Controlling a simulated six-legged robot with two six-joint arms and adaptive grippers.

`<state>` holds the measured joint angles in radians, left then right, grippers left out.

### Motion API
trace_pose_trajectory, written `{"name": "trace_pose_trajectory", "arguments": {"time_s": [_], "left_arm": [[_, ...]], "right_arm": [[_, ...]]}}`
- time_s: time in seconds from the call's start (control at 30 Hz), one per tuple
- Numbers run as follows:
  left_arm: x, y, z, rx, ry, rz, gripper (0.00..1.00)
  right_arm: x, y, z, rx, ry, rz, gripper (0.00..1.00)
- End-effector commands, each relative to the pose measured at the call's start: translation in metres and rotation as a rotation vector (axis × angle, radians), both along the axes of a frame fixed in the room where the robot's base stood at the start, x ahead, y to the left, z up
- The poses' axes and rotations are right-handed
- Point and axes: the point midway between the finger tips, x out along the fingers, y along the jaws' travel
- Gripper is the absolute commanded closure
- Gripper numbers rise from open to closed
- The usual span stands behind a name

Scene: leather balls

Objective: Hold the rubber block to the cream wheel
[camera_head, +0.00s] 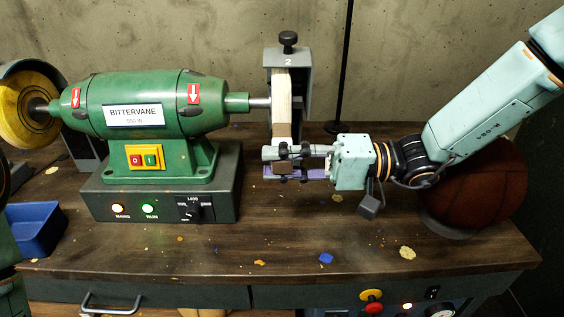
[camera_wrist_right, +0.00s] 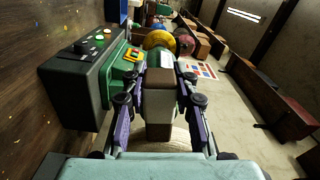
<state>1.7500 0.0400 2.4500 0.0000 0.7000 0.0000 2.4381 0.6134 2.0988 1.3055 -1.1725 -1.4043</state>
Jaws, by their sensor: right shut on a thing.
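The cream wheel (camera_head: 283,95) stands edge-on under a grey guard marked 2, at the right end of the green machine. It also shows below the block in the right wrist view (camera_wrist_right: 180,139). My right gripper (camera_head: 288,162) is at the lower front of this wheel. Its fingers are shut on the rubber block (camera_wrist_right: 160,101), a brown block with a pale band, which lies between them in the wrist view. In the head view the fingers hide most of the block. I cannot tell whether it touches the wheel. My left gripper is not in view.
The green machine (camera_head: 140,105) sits on a dark control box (camera_head: 160,192) with its RUN lamp lit green. A yellow wheel (camera_head: 27,105) is on its left end. A blue bin (camera_head: 35,228) stands at left. A brown leather ball (camera_head: 478,192) lies under my right arm. The front bench is mostly clear.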

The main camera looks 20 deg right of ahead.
Motion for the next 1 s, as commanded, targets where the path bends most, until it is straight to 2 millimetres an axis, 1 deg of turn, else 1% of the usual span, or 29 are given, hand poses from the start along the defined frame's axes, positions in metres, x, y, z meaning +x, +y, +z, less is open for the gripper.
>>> {"name": "trace_pose_trajectory", "arguments": {"time_s": [0.37, 1.0], "left_arm": [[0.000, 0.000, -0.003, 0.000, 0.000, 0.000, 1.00], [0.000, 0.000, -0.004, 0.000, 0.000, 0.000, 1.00]], "right_arm": [[-0.001, 0.000, 0.001, 0.002, -0.003, -0.003, 1.00], [-0.042, 0.012, -0.006, 0.002, 0.000, -0.001, 1.00]]}}
